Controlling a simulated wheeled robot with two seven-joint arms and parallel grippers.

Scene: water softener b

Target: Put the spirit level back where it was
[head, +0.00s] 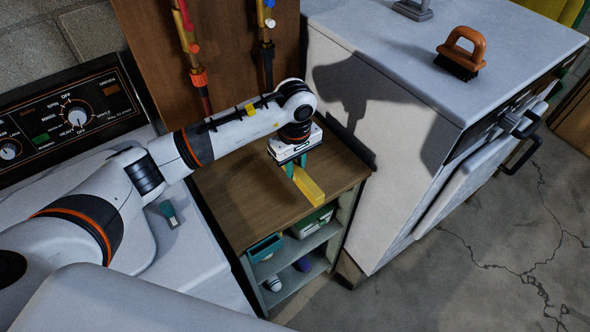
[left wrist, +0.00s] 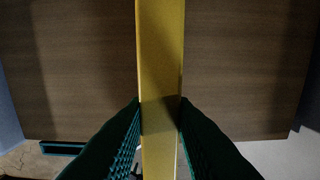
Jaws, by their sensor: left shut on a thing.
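The spirit level is a yellow bar (head: 308,187), held by my left gripper (head: 294,164) above the wooden top of a small shelf unit (head: 238,199). In the left wrist view the yellow bar (left wrist: 160,60) runs upright through the middle, between the green fingers of my left gripper (left wrist: 160,118), which are shut on it. The wooden top (left wrist: 75,70) fills the background there. I cannot tell whether the bar touches the top. My right gripper is not in view.
A white cabinet (head: 385,150) stands close on the right, with an orange-handled brush (head: 463,52) on top. A washing machine panel (head: 70,117) is on the left. Pipes (head: 190,45) rise behind the shelf unit. Its lower shelves hold a teal bin (head: 265,248) and other items.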

